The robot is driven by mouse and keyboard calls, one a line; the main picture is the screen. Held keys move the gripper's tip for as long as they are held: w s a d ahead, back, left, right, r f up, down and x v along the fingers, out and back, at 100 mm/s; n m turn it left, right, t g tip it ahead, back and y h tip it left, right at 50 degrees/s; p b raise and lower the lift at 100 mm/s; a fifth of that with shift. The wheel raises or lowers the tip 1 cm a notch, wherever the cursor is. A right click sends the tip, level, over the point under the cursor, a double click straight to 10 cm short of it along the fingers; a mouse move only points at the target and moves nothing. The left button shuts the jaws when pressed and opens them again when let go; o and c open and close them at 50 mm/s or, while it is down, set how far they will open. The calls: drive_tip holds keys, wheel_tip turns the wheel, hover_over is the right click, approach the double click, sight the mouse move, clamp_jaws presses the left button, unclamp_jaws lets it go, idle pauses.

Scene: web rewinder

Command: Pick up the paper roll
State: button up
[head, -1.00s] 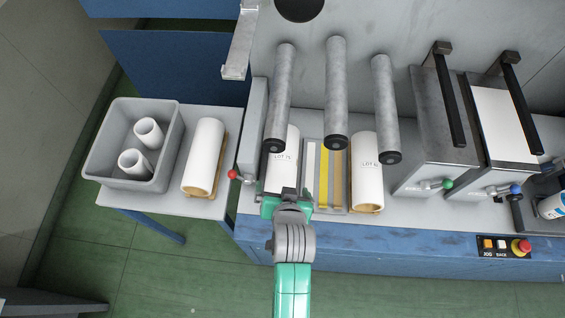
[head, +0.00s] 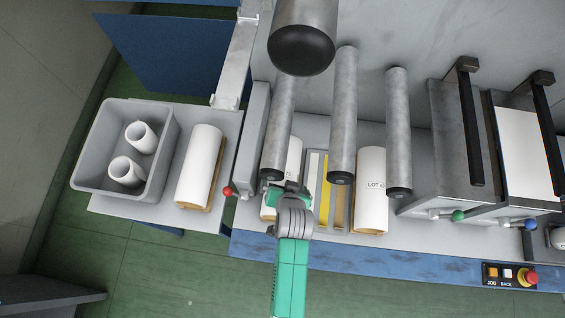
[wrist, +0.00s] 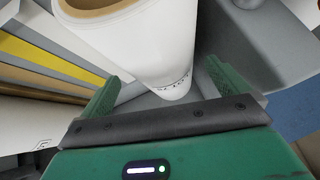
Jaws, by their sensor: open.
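A white paper roll (head: 294,156) lies on the bench below the leftmost metal roller, partly hidden by that roller and my gripper. My gripper (head: 286,188) is at the near part of this roll in the head view. In the wrist view the roll (wrist: 140,45) extends between the two green fingers of my open gripper (wrist: 160,78), with its brown core at the top and faint print near its lower end. Whether the fingers touch it cannot be told. A second white roll (head: 371,185) marked LOT lies further right, and a third (head: 201,160) lies on the left side table.
Metal rollers (head: 344,110) overhang the bench rolls closely. A yellow-striped strip (head: 325,190) lies between the two bench rolls. A grey bin (head: 88,165) with two white cores stands at left. A red-knobbed lever (head: 227,191) is left of my gripper.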

drive_tip(key=x, duration=0.4)
drive_tip(key=shift+w+f, duration=0.1)
drive_tip(key=shift+w, duration=0.4)
drive_tip(key=c, duration=1.2)
drive_tip(key=shift+c, duration=0.2)
